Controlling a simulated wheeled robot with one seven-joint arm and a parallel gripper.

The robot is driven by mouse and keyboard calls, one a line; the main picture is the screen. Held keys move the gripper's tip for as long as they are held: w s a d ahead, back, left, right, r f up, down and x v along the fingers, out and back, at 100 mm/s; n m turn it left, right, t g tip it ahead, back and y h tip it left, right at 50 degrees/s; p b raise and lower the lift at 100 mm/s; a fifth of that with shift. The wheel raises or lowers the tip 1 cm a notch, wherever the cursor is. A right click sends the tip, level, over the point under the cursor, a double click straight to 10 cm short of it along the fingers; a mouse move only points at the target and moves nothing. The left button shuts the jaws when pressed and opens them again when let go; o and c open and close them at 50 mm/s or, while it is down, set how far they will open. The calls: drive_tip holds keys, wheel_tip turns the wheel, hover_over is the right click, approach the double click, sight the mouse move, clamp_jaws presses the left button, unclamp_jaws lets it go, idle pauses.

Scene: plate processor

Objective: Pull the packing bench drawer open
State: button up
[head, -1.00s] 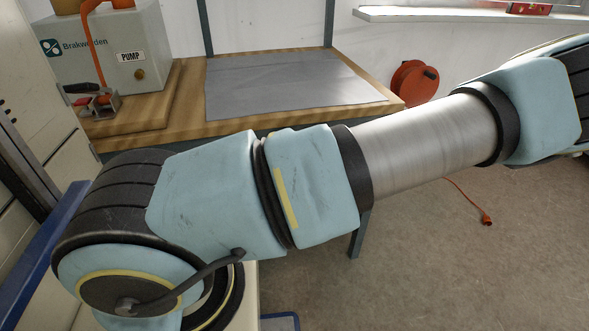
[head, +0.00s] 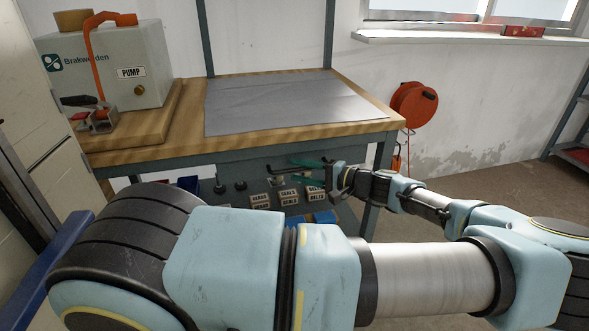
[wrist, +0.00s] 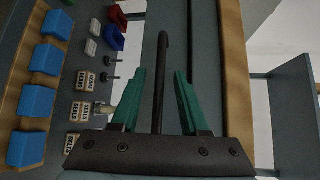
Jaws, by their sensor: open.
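The packing bench (head: 140,152) has a wooden top and a grey front below it. The drawer front (head: 240,168) is grey and appears shut under the top's edge. Its black bar handle shows in the wrist view (wrist: 162,62), running between my gripper's green fingers. My gripper (head: 287,171) is open at the bench front, one finger on each side of the bar. It also shows in the wrist view (wrist: 158,73). I cannot tell whether either finger touches the bar. In the head view the handle is small and partly hidden by the fingers.
Blue bins (wrist: 46,57), small labelled blocks (head: 262,200) and a red bin (wrist: 117,17) sit below the drawer. A pump box (head: 105,65) and grey mat (head: 285,100) are on top. An orange cable reel (head: 414,104) hangs on the wall. Floor to the right is clear.

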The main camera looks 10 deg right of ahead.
drive_tip(key=shift+x, duration=1)
clamp_jaws()
idle(0.8)
